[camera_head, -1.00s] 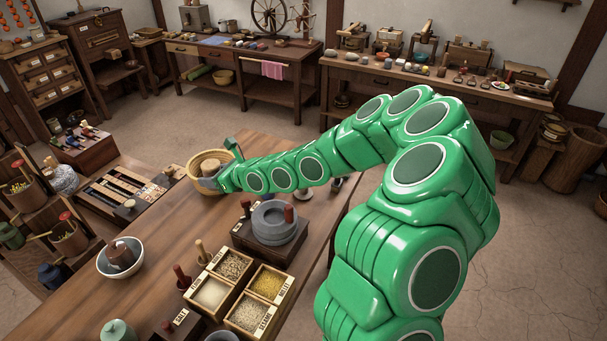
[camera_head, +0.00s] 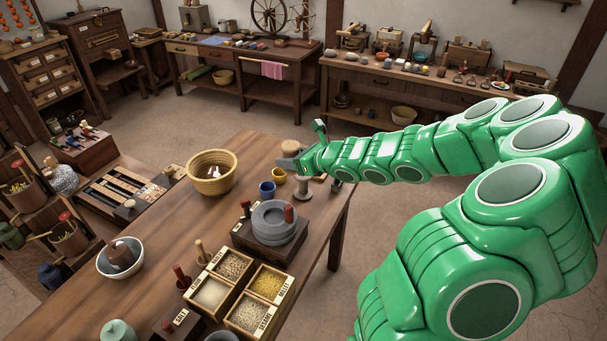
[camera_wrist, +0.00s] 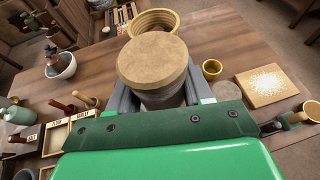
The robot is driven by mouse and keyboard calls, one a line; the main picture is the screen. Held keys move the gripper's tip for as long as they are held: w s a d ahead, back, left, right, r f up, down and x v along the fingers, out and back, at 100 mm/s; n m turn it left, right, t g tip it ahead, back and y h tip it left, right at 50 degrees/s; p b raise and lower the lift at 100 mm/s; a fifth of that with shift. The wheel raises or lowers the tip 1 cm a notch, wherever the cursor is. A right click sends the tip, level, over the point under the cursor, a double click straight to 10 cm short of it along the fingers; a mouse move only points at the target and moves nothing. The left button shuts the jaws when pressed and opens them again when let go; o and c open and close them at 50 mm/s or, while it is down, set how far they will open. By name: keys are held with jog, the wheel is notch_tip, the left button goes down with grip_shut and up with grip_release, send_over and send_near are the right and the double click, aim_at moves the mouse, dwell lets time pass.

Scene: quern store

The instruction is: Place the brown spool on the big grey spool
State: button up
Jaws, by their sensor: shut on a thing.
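The brown spool (camera_head: 291,146), with a round tan-brown top, is held up at the far right end of the long table. In the wrist view its wide top (camera_wrist: 152,60) faces the camera and hides most of the grip. My gripper (camera_head: 289,160) is shut on it, with grey fingers on both sides. A grey spool (camera_head: 303,189) stands upright on the table just below and slightly right of my gripper, partly hidden by it. In the wrist view a flat grey round top (camera_wrist: 224,91) shows right of the held spool, apart from it.
A blue cup (camera_head: 267,190) and a yellow cup (camera_head: 279,175) stand close by. A wicker basket (camera_head: 212,187) is to the left. A quern (camera_head: 273,222) on a dark block and grain boxes (camera_head: 235,265) are nearer. The table's right edge is close to the grey spool.

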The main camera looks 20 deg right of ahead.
jog(key=s+d, duration=0.2)
jog(key=d, duration=0.3)
jog(key=shift+m, duration=0.3)
jog(key=w+f, duration=0.2)
jog(key=w, duration=0.2)
jog(key=w+d+f, duration=0.1)
jog(key=w+f, duration=0.2)
jog(key=w, duration=0.1)
jog(key=w+d+f, duration=0.1)
jog(key=w+f, duration=0.1)
jog(key=w, duration=0.2)
jog(key=shift+d+f, duration=0.1)
jog(key=shift+f, duration=0.25)
jog(key=shift+w+d+f+h, duration=0.2)
jog(key=shift+w+f+h, duration=0.1)
jog(key=shift+w+f, duration=0.65)
jog(key=shift+s+f, duration=0.1)
jog(key=shift+f, duration=1.45)
jog(key=shift+f, duration=0.1)
jog(key=o, duration=1.1)
jog(key=shift+c, duration=0.2)
